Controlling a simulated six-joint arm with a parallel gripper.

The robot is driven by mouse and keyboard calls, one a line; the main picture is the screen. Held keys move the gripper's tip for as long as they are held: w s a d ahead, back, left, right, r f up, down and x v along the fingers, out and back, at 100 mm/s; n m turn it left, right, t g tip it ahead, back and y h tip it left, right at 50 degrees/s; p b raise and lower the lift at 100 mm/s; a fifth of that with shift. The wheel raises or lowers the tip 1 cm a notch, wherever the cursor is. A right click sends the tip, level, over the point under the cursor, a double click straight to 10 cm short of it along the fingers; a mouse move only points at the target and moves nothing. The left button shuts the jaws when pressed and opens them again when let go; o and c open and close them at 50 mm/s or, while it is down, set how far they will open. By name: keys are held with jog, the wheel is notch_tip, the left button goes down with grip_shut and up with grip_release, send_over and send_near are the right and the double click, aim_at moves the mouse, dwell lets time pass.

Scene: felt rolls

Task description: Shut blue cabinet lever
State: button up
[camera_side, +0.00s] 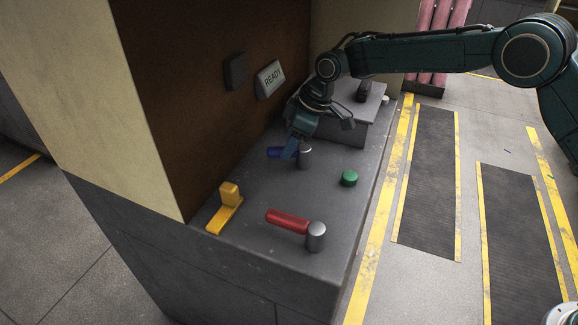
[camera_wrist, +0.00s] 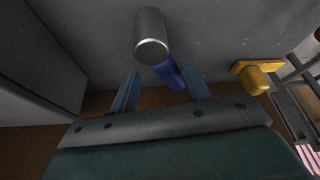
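The blue lever (camera_side: 275,152) reaches out to the left from a grey cylindrical post (camera_side: 305,158) on the grey cabinet top. In the wrist view the blue lever (camera_wrist: 169,73) slants down and right from the post (camera_wrist: 151,35). My gripper (camera_side: 290,152) is low over the lever, close beside the post, and its fingers partly hide the lever in the side view. In the wrist view my gripper (camera_wrist: 159,72) has its fingers apart, with the lever showing between them, nearer the right finger. Contact with the lever cannot be told.
A red lever (camera_side: 288,220) on its own post, a yellow switch (camera_side: 229,195) and a green button (camera_side: 349,178) stand on the cabinet top. A raised grey box (camera_side: 345,128) is behind my gripper. A READY sign (camera_side: 270,79) hangs on the brown back wall (camera_side: 180,110).

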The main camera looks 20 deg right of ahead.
jog(key=shift+w+m, duration=0.1)
jog(key=shift+m, duration=0.5)
jog(key=v, duration=1.4)
jog(key=s+d+r+m+h, duration=0.1)
jog(key=s+d+r+m, duration=0.2)
jog(key=s, duration=0.4)
jog(key=s+d+r+m+t, duration=0.1)
jog(key=s+d+r+m, duration=0.2)
jog(key=s+d+r, duration=0.2)
jog(key=shift+s+d+h, duration=0.4)
jog(key=shift+s+d, duration=1)
jog(key=shift+d, duration=0.35)
jog(key=shift+s, duration=0.1)
